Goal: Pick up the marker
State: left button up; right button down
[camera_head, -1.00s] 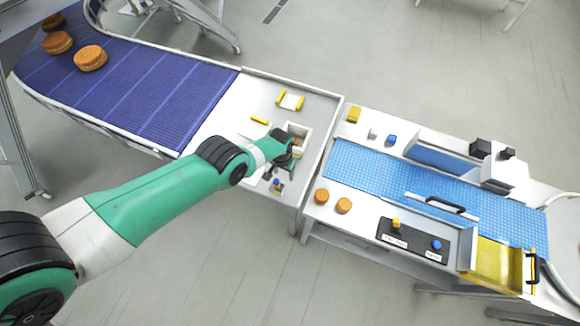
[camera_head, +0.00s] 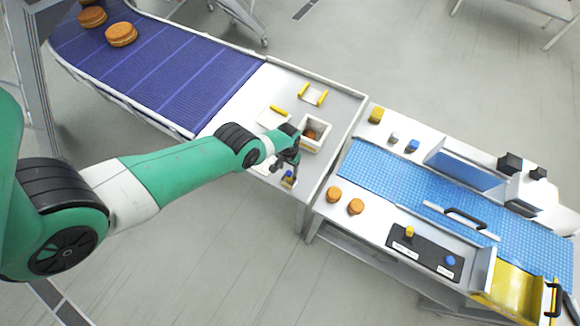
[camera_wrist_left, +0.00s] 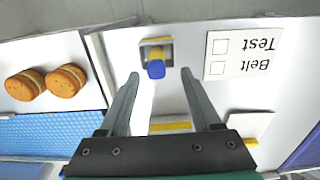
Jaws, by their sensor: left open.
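The marker (camera_wrist_left: 156,68) has a blue end and yellow below it. It stands in a small holder on the white table, seen nearly end-on in the left wrist view. In the head view the marker (camera_head: 288,178) is small, just below my gripper and partly hidden by it. My left gripper (camera_head: 291,163) is open and empty. In the left wrist view its two fingers (camera_wrist_left: 160,73) are spread, with the marker showing between their tips. I cannot tell the exact height gap.
A card reading "Belt Test" (camera_wrist_left: 243,55) lies beside the marker. A white square bin (camera_head: 325,124) stands near the gripper. Two round sandwich cookies (camera_wrist_left: 47,82) lie on the neighbouring machine (camera_head: 365,223). A dark blue conveyor (camera_head: 170,75) runs to the upper left.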

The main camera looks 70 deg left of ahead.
aim_at(289, 173)
pick_arm(q)
jog(key=f+b, duration=0.5)
jog(key=shift+d+f, duration=0.15)
jog(key=shift+d, duration=0.2)
grip_shut()
